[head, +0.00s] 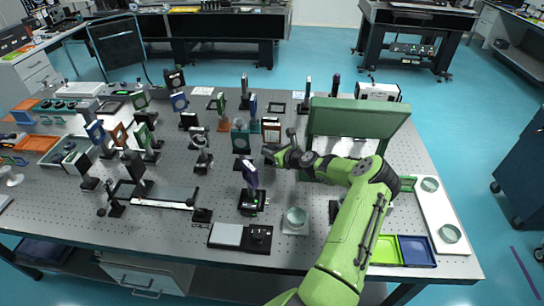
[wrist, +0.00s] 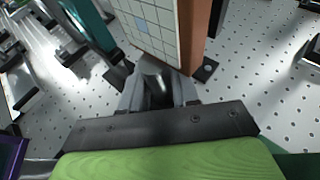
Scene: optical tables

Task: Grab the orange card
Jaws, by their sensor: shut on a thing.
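The orange card (head: 272,131) stands upright in the middle of the table, with a pale face and an orange-brown edge. In the wrist view the orange card (wrist: 194,38) is close in front, its white gridded face to the left and its orange side to the right. My gripper (head: 268,150) reaches in from the right at the card's near lower side. In the wrist view my gripper (wrist: 155,85) has its fingers shut at the card's lower edge. The exact contact is partly hidden by the dark fingers.
A teal-framed mount (head: 240,138) stands close left of the card. A purple mount (head: 250,174) stands nearer the front. A large green panel (head: 358,117) rises on the right behind my arm. Several other optical mounts crowd the left half of the perforated table (head: 300,255).

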